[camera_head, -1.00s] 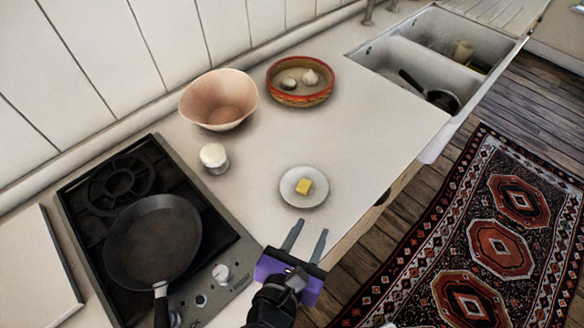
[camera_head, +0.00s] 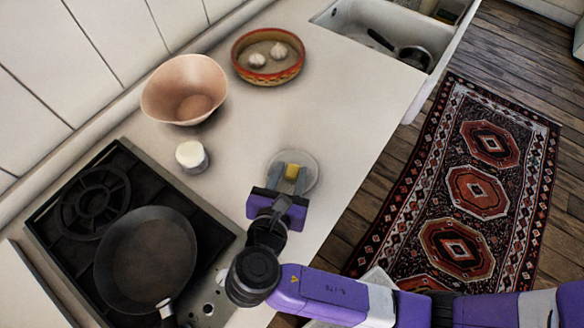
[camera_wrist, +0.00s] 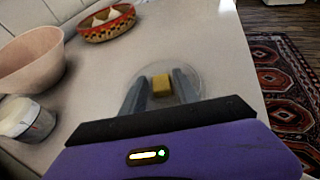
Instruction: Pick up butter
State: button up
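The butter (camera_head: 292,172) is a small yellow block on a pale round plate (camera_head: 312,180) on the counter. In the wrist view the butter (camera_wrist: 162,85) shows between the two fingers, near their tips, with the plate (camera_wrist: 203,75) around it. My gripper (camera_head: 291,170) is purple with grey fingers and reaches over the plate. The fingers are apart, one on each side of the butter. I cannot tell how high the fingertips are above the plate. In the wrist view a narrow gap shows on the left of the butter; the right finger looks very near it.
A pink bowl (camera_head: 186,88), a white-lidded jar (camera_head: 191,156) and a red patterned bowl (camera_head: 268,57) with garlic stand to the left and behind. A pan (camera_head: 146,258) sits on the stove. The counter's front edge is right of the plate; the sink (camera_head: 372,35) is at the back.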

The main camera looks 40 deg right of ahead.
aim_at(291, 174)
jog(key=shift+w+d+f, duration=0.25)
jog(key=shift+d, duration=0.15)
jog(key=c, duration=0.5)
jog(key=shift+r, duration=0.1)
notch_tip(291, 174, up, 20)
jog(key=shift+f+p, duration=0.1)
jog(key=shift+p, duration=1)
